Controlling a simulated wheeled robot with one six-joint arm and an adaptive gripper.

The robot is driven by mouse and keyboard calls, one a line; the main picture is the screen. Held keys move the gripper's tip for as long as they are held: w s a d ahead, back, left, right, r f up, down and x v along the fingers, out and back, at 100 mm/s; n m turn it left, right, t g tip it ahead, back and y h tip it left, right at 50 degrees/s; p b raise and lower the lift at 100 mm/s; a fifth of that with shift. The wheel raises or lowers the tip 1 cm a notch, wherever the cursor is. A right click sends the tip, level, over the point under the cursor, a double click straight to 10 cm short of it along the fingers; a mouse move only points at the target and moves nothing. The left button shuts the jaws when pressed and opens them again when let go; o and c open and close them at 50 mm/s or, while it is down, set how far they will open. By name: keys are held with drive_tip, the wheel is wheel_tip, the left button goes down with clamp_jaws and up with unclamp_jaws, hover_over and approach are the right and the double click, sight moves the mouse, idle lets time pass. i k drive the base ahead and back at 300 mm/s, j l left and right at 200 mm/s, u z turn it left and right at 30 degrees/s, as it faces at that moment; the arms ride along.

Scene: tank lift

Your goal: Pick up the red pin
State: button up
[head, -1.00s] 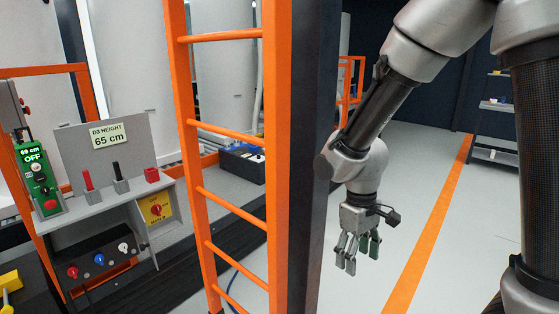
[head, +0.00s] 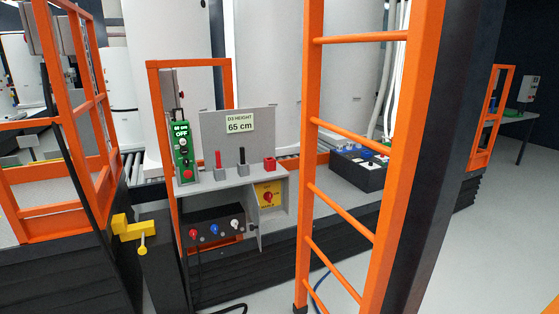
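A red pin (head: 218,159) stands upright in a small grey block on the light grey shelf (head: 205,184) of a control stand. A black pin (head: 242,156) stands upright in a similar block just to its right. A small red piece (head: 270,163) sits on another grey block farther right. Behind them a grey panel carries a sign (head: 240,124) reading "D3 HEIGHT 65 cm". My gripper is not in view.
A green control box (head: 183,153) showing "OFF" hangs left of the pins. Below the shelf are a yellow switch plate (head: 269,196) and a dark socket box (head: 212,229). An orange ladder (head: 313,150) stands to the right. A yellow clamp (head: 134,228) is at lower left.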

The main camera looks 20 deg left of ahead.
sight(218, 154)
drive_tip(key=j+u, duration=0.1)
drive_tip(key=u, duration=0.25)
drive_tip(key=i+j+u, duration=0.1)
drive_tip(key=u, duration=0.2)
drive_tip(key=i+j+u, duration=0.5)
drive_tip(key=i+j, duration=0.6)
drive_tip(key=i, duration=0.15)
drive_tip(key=i+j+z, duration=0.1)
drive_tip(key=i+j, duration=0.15)
drive_tip(key=i, duration=0.1)
